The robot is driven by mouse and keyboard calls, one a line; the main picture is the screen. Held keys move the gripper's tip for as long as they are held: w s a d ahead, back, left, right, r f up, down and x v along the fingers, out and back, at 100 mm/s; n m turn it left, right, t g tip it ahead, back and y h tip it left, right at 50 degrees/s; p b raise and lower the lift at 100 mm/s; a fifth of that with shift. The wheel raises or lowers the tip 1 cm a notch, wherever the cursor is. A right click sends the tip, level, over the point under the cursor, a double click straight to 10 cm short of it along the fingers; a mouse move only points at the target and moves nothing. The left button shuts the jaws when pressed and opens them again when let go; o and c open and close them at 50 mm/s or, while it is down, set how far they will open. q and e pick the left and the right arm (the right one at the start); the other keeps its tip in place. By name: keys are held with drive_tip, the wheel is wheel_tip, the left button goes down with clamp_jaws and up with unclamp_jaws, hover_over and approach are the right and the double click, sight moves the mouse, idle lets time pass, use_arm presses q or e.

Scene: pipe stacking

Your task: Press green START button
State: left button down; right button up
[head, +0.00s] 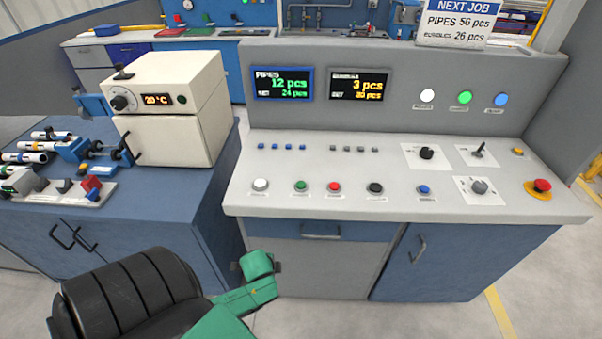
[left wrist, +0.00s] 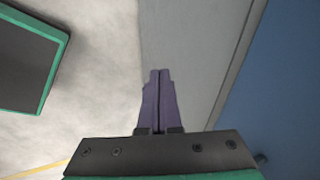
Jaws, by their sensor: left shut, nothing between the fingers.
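A small round green button (head: 301,186) sits on the sloped front panel of the grey control console (head: 330,217), in a row between a white button and a red one. Its label is too small to read. My left arm's green end part (head: 258,268) is low in front of the console, below and left of the green button and apart from it. In the left wrist view my left gripper (left wrist: 159,72) is shut, its two dark fingers together with nothing between them. The wrist view shows no buttons. My right gripper is in neither view.
A red button (head: 334,187), a white button (head: 260,184) and a black button (head: 375,188) share the row. A red emergency knob (head: 543,185) is at the right. A cream oven (head: 165,110) stands on the blue bench at left. Space above the console top is clear.

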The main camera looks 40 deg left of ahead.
use_arm(q)
drive_tip(key=w+d+r+m+t+p, duration=0.1)
drive_tip(key=r+m, duration=0.3)
drive_tip(key=r, duration=0.4)
drive_tip(key=w+d+r+m+t+p, duration=0.1)
drive_tip(key=w+r+m+p, duration=0.1)
drive_tip(key=r, duration=0.6)
drive_tip(key=w+d+r+m+t+p, duration=0.1)
drive_tip(key=w+r+m, duration=0.4)
drive_tip(key=r, duration=0.4)
drive_tip(key=shift+d+r+m+p, duration=0.1)
drive_tip(key=shift+m+p, duration=0.2)
drive_tip(key=m+t, duration=0.1)
drive_tip(key=m, duration=0.8)
approach(298, 186)
drive_tip(key=shift+w+d+f, duration=0.7)
drive_tip(key=shift+w+d, duration=0.2)
drive_tip(key=shift+d, duration=0.2)
drive_tip(key=w+a+r+m, duration=0.3)
drive_tip(key=w+r+m, duration=0.3)
drive_tip(key=m, duration=0.6)
drive_tip(key=shift+t, duration=0.4)
drive_tip(key=f+b, duration=0.5)
drive_tip(key=s+f+b, duration=0.1)
drive_tip(key=f+b, duration=0.1)
drive_tip(key=b, duration=0.1)
drive_tip(key=shift+s+a+f, duration=0.1)
drive_tip(key=shift+a+f, duration=0.15)
drive_tip(key=shift+f, duration=0.15)
drive_tip(key=shift+f, duration=0.1)
